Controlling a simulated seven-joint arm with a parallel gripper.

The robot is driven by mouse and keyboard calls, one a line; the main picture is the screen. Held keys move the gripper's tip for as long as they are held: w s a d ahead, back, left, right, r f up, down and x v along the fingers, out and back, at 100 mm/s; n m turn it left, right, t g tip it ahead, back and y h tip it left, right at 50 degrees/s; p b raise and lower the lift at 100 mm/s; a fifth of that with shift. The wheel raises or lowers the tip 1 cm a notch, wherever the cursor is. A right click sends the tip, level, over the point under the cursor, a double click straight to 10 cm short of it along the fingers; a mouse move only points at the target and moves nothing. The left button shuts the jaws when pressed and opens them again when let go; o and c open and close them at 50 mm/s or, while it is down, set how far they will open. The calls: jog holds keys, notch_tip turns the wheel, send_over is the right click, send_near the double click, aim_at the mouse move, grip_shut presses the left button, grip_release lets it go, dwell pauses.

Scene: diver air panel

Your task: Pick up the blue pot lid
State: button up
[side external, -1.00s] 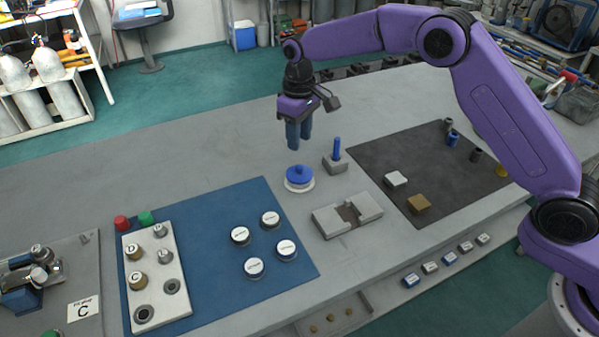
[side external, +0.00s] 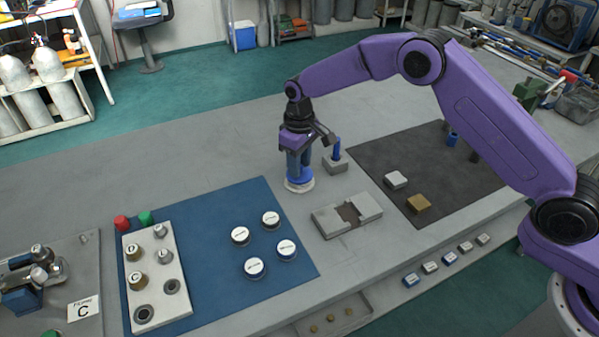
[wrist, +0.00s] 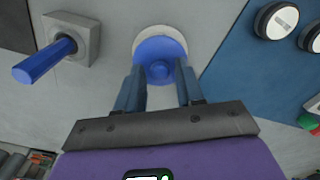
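The blue pot lid (side external: 299,179) is a round blue disc with a small knob, sitting on a white round base on the grey table. In the wrist view the lid (wrist: 160,50) lies just beyond my fingertips, its knob (wrist: 159,69) between them. My gripper (side external: 299,172) is lowered over the lid, pointing down. In the wrist view my gripper (wrist: 159,72) has its two blue fingers apart, one on each side of the knob. Gaps show between the fingers and the knob. Whether the fingertips touch the lid's top cannot be told.
A grey block with an upright blue peg (side external: 336,150) stands close to the right of my gripper; it also shows in the wrist view (wrist: 45,61). A grey slotted block (side external: 347,215) is in front. A blue mat (side external: 210,290) with white-topped round pieces lies to the left.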

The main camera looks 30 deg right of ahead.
grip_shut()
jog(key=shift+r, duration=0.1)
jog(key=shift+r, duration=1.25)
